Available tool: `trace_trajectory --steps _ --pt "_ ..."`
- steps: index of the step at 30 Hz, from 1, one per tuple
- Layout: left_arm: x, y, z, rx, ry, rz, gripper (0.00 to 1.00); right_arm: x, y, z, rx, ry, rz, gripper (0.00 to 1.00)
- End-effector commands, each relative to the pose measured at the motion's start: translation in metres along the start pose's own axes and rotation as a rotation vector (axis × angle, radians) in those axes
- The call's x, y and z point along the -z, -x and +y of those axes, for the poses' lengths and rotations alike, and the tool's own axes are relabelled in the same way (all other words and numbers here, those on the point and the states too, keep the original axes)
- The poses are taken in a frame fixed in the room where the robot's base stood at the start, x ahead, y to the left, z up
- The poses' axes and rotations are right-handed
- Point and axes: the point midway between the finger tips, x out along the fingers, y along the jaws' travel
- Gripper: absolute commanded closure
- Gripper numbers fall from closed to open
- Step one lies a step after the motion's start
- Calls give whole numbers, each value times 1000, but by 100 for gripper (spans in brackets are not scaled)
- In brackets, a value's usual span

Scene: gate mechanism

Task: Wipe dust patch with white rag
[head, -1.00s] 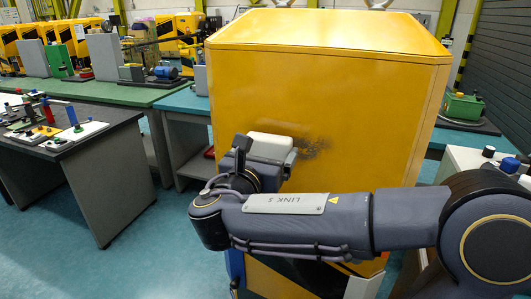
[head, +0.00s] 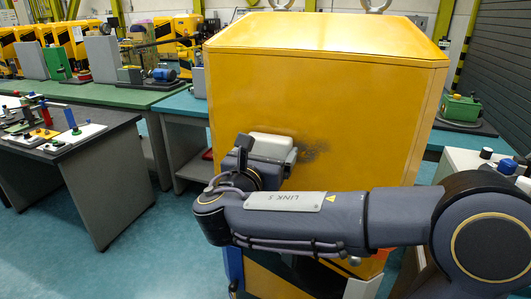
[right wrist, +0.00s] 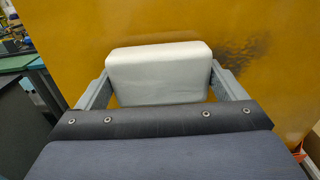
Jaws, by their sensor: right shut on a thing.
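A dark dust patch (head: 314,149) marks the front face of the yellow cabinet (head: 320,95). It also shows in the right wrist view (right wrist: 237,55), to the right of the rag. My right gripper (head: 272,152) is shut on the white rag (head: 270,144), a block-shaped pad. In the right wrist view the white rag (right wrist: 160,72) sits between the two grey fingers, against or very close to the yellow face; contact cannot be told. The rag is just left of the main part of the dust. My left gripper is not in view.
A dark-topped table (head: 75,135) with small fixtures stands at the left. A teal bench (head: 185,103) runs behind the cabinet. A white-topped stand (head: 460,160) with knobs is at the right, close to my right arm. Open floor lies at the front left.

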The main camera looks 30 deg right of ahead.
Motion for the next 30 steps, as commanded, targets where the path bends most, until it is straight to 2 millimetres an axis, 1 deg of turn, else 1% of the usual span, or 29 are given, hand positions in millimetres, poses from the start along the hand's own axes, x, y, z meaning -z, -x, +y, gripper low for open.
trace_trajectory --steps 8,11,18,26,30 --pt "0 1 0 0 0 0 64 0 -4 -1 0 0 0 28" --pt "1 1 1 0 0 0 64 -1 -4 -7 0 -1 0 28" --pt "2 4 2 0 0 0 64 -1 -3 -28 1 -1 -1 28" --pt "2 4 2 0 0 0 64 0 -2 -37 0 -1 0 28" --pt "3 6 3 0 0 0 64 -1 -3 -48 2 -1 0 28"
